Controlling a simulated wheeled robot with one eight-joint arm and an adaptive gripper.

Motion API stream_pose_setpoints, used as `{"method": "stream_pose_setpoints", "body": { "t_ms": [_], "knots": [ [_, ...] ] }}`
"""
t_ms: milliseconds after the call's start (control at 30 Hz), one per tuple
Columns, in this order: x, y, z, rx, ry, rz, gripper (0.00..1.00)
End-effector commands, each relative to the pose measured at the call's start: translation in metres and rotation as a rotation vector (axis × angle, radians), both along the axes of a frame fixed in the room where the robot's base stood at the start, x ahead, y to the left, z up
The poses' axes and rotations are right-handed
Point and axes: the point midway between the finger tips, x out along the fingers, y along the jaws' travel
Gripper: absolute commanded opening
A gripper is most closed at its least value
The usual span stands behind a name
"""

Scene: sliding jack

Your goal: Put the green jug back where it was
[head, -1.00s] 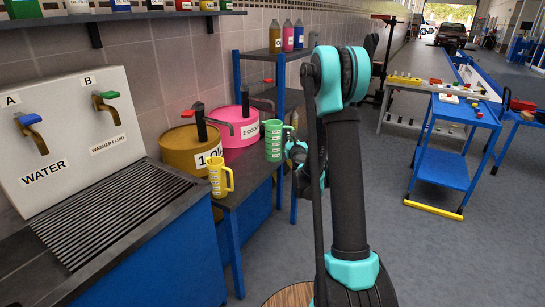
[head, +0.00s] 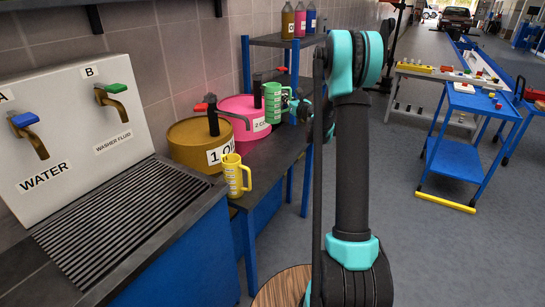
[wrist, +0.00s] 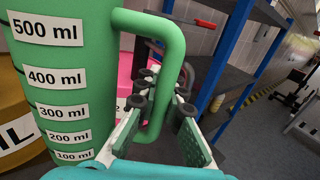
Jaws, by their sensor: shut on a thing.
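The green jug (head: 273,103) is upright beside the pink drum (head: 240,118), overlapping its right edge in the head view. In the wrist view the jug (wrist: 75,75) fills the left side, with printed marks from 100 ml to 500 ml. Its handle points right. My gripper (wrist: 160,108) is shut on the lower part of that handle. In the head view my gripper (head: 301,108) is just right of the jug, partly hidden by my arm. I cannot tell whether the jug's base touches anything.
A yellow jug (head: 236,175) stands on the dark bench (head: 262,167) in front of the ochre drum (head: 190,145). A blue-framed shelf (head: 246,62) with bottles stands behind. The sink grille (head: 110,215) is at left. The floor at right is clear up to a blue cart (head: 455,158).

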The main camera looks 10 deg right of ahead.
Motion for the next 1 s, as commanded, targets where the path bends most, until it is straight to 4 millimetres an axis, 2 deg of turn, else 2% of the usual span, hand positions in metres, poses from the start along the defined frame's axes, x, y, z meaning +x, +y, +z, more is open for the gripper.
{"method": "stream_pose_setpoints", "body": {
  "t_ms": [67,167,700,833,1000],
  "knots": [
    [0.005,-0.002,0.005,0.000,0.000,0.021,0.00],
    [0.008,-0.002,-0.004,0.000,0.000,0.032,0.00],
    [0.007,-0.002,-0.129,0.000,0.000,0.031,0.00],
    [0.007,-0.002,-0.147,0.000,0.000,0.031,0.00],
    [0.007,-0.002,-0.156,0.000,0.000,0.031,0.00]
  ]
}}
